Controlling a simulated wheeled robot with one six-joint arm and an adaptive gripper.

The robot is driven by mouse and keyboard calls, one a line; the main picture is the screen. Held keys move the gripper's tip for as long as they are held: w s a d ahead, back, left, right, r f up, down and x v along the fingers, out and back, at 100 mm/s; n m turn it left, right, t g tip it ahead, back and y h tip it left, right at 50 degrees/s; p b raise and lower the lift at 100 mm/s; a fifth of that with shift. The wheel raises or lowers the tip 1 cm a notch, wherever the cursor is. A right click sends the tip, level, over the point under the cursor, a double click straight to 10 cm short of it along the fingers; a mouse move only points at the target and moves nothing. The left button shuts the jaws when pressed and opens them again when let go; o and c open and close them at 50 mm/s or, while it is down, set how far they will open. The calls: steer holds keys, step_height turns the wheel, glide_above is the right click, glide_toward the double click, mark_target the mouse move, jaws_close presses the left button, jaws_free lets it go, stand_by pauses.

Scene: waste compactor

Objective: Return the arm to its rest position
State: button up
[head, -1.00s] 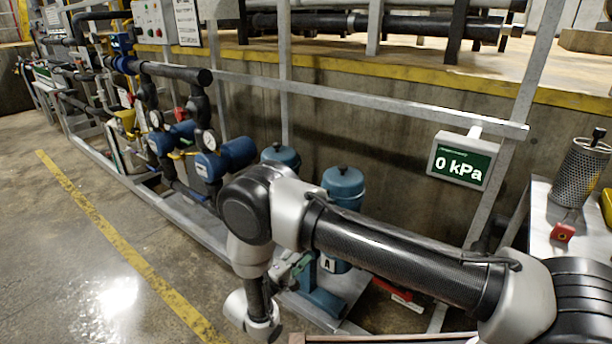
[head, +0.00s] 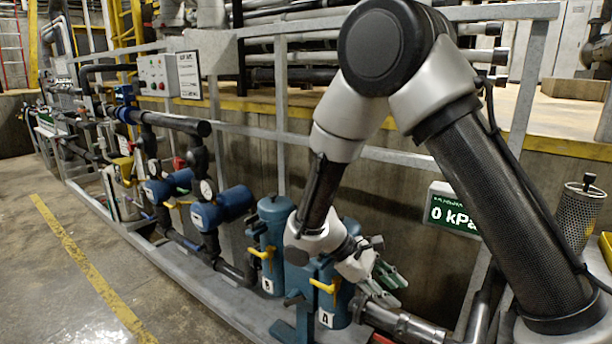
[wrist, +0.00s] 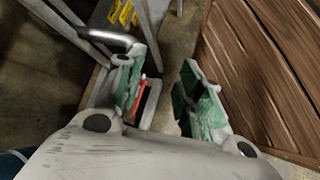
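My arm is raised and bent, with its elbow high in the head view. My gripper (head: 384,282) hangs below it, in front of the teal filter housing marked A (head: 331,306). In the wrist view my gripper (wrist: 168,95) shows its two green-padded fingers apart with nothing held between them. My forearm and wrist hide part of the housings and the railing.
A second teal housing (head: 273,245) with a yellow handle stands to the left. A display (head: 452,210) reads 0 kPa. A perforated cylinder (head: 580,217) stands at right. Wooden slats (wrist: 262,80) lie right of the fingers. The floor at left is clear.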

steer(key=s+d+r+m+t+y, duration=0.2)
steer(key=s+d+r+m+y, duration=0.1)
steer(key=r, duration=0.5)
steer(key=s+d+r+m+t+y, duration=0.2)
steer(key=s+d+r+m+y, duration=0.1)
steer(key=s+d+r, duration=0.3)
steer(key=s+d+r+m+t+y, duration=0.2)
steer(key=s+d+r+m+y, duration=0.1)
steer(key=d+r, duration=0.5)
steer(key=shift+s+d+r+m, duration=0.25)
steer(key=shift+s+r+m, duration=0.45)
steer(key=shift+s+r, duration=0.35)
steer(key=shift+s+f, duration=0.1)
steer(key=shift+f, duration=0.05)
